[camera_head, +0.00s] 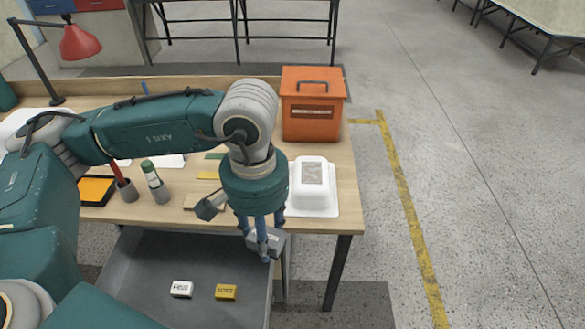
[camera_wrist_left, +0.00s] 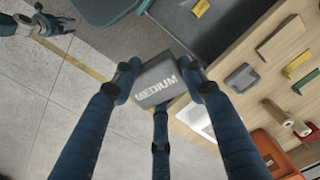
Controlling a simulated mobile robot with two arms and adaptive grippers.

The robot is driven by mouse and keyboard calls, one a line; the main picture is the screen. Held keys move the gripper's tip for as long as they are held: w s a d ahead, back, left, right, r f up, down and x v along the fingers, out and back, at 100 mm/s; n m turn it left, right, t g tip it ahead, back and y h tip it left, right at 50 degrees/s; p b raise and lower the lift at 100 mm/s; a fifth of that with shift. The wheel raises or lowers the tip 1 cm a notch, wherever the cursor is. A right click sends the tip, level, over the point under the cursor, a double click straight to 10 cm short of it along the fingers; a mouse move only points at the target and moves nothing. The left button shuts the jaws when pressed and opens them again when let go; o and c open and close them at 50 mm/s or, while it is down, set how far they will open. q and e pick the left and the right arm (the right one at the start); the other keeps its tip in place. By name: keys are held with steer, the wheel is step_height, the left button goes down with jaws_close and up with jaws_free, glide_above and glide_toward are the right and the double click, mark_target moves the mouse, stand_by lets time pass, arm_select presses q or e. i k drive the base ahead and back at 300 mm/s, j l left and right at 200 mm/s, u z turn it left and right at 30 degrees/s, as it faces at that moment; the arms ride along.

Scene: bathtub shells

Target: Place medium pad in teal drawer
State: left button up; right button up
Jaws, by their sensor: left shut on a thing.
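My left gripper (camera_head: 264,246) is shut on the medium pad (camera_wrist_left: 158,82), a grey block marked "MEDIUM". It also shows in the head view (camera_head: 258,238), partly behind the fingers. The gripper points down at the right side of the open drawer (camera_head: 200,260), by the table's front edge. The drawer's inside looks grey, and its front is hidden. A white pad (camera_head: 181,289) and a yellow pad (camera_head: 226,292) lie apart in it. My right gripper (camera_wrist_left: 55,25) shows small at the upper left of the left wrist view; its opening is unclear.
The wooden table (camera_head: 346,185) has an orange box (camera_head: 312,115) and a white moulded shell (camera_head: 312,180) at its right. Much of the drawer floor is free.

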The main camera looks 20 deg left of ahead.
mark_target(212, 283)
steer(key=i+l+u, duration=0.15)
steer(key=i+u, duration=0.15)
steer(key=u, duration=0.15)
steer(key=i+l+u, duration=0.3)
steer(key=u, duration=1.15)
